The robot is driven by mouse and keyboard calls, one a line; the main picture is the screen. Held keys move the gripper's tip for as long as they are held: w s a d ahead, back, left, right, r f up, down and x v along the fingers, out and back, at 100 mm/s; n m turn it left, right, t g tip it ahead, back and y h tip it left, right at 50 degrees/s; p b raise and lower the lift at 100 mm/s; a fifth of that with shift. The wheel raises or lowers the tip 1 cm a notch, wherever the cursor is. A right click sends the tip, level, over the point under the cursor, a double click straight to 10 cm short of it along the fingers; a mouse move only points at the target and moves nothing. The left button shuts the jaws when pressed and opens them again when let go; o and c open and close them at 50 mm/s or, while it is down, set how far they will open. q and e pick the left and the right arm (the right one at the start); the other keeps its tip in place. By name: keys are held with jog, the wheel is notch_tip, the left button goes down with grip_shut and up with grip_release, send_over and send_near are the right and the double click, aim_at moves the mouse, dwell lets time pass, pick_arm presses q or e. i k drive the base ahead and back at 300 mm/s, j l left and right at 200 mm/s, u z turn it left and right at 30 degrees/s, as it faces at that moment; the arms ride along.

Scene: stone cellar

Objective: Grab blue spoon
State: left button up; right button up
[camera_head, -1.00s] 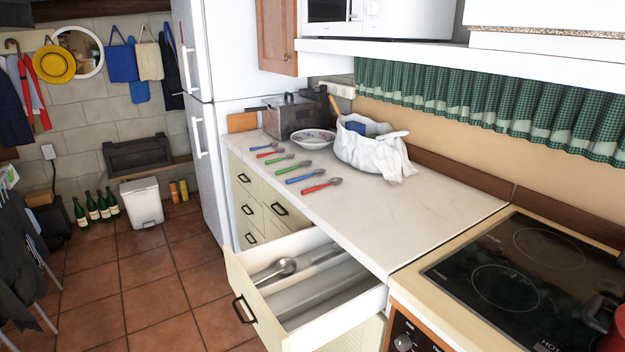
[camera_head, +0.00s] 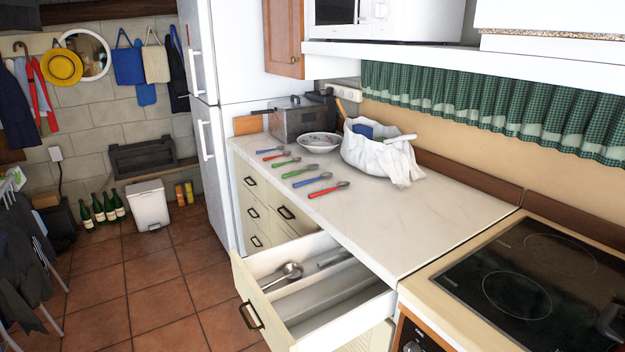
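Several spoons with coloured handles lie in a row on the white countertop (camera_head: 400,225). One blue spoon (camera_head: 313,183) lies between a green spoon (camera_head: 300,171) and a red spoon (camera_head: 328,190). A second, smaller-looking blue spoon (camera_head: 274,149) lies at the far end of the row, beside another red spoon (camera_head: 281,155). The spoons lie apart from each other. Neither of my grippers shows in the head view.
An open drawer (camera_head: 340,323) juts out below the counter's front edge, with a metal ladle (camera_head: 284,274) inside. The stove (camera_head: 535,275) is at right.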

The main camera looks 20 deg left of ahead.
aim_at(326, 174)
jog(key=i+j, duration=0.15)
jog(key=j, duration=0.2)
jog(key=i+j, duration=0.15)
jog(key=j, duration=0.2)
jog(key=i+j+z, duration=0.1)
jog(key=j, duration=0.25)
jog(key=i+j, duration=0.2)
jog(key=j, duration=0.15)
jog(key=i+j, duration=0.15)
jog(key=j, duration=0.2)
jog(key=i+j, duration=0.15)
jog(key=j, duration=0.2)
jog(key=i+j+z, duration=0.1)
jog(key=j, duration=0.25)
